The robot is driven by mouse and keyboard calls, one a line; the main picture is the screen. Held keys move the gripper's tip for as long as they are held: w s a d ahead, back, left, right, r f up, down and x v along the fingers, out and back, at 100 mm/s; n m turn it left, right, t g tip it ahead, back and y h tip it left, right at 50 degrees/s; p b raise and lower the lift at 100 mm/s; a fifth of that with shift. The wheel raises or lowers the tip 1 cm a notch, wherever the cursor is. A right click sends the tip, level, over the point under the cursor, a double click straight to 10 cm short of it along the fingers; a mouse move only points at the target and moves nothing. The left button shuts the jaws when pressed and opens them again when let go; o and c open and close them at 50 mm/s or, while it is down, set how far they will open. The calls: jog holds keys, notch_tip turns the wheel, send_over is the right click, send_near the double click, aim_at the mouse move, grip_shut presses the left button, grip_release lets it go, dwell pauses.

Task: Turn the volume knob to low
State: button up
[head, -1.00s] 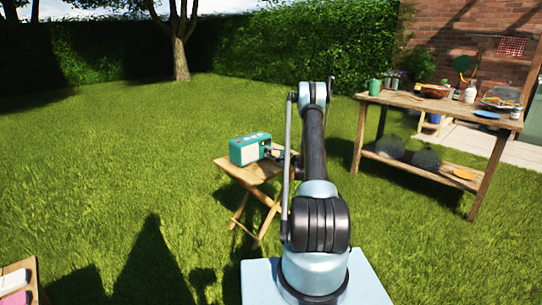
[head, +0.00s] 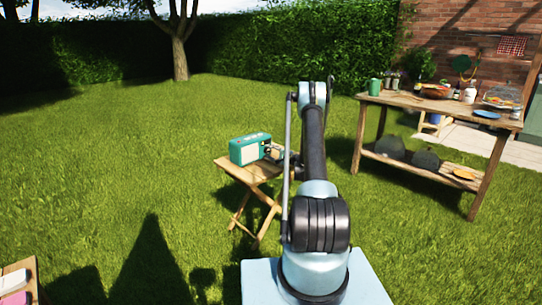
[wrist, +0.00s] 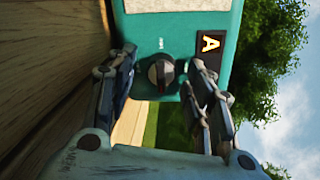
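A teal radio (head: 250,148) stands on a small wooden folding table (head: 236,170). In the wrist view the radio (wrist: 190,35) appears turned sideways, with a pale panel at the top. Its dark round volume knob (wrist: 161,73) has a lighter ridge across it and small white marks beside it. My gripper (wrist: 158,72) is open, with one finger left of the knob and one right of it. A gap shows on the left; I cannot tell whether the right fingertip touches the knob. In the head view my arm partly hides the gripper at the radio's right end.
A long wooden workbench (head: 440,103) with pots and bottles stands at the right. Open lawn (head: 120,150) lies left of the folding table.

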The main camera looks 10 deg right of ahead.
jog(key=v, duration=1.2)
jog(key=shift+r, duration=0.1)
jog(key=s+a+r+n+g+h, duration=0.1)
jog(key=s+a+r+n+g, duration=0.2)
jog(key=s+a+r, duration=0.5)
jog(key=s+a+r+n+g+h, duration=0.1)
jog(key=s+a+r+n+g, duration=0.2)
jog(key=s+r, duration=0.6)
jog(key=s+a+r+n+g+h, duration=0.2)
jog(key=s+r, duration=0.3)
jog(key=s, duration=0.3)
jog(key=s+n+g+h, duration=0.2)
jog(key=s+n+h, duration=0.1)
jog(key=s, duration=1.6)
jog(key=s+d+f+n+h, duration=0.1)
jog(key=s+d+f+h, duration=0.1)
jog(key=s, duration=0.7)
jog(key=s+d+f+n+g+h, duration=0.1)
jog(key=s+d+f, duration=0.2)
jog(key=s, duration=0.6)
notch_tip(320, 180, down, 2)
jog(key=shift+s+d+f+n+g+h, duration=0.15)
jog(key=shift+s+d+n+g+h, duration=0.15)
jog(key=shift+d+n+h, duration=0.1)
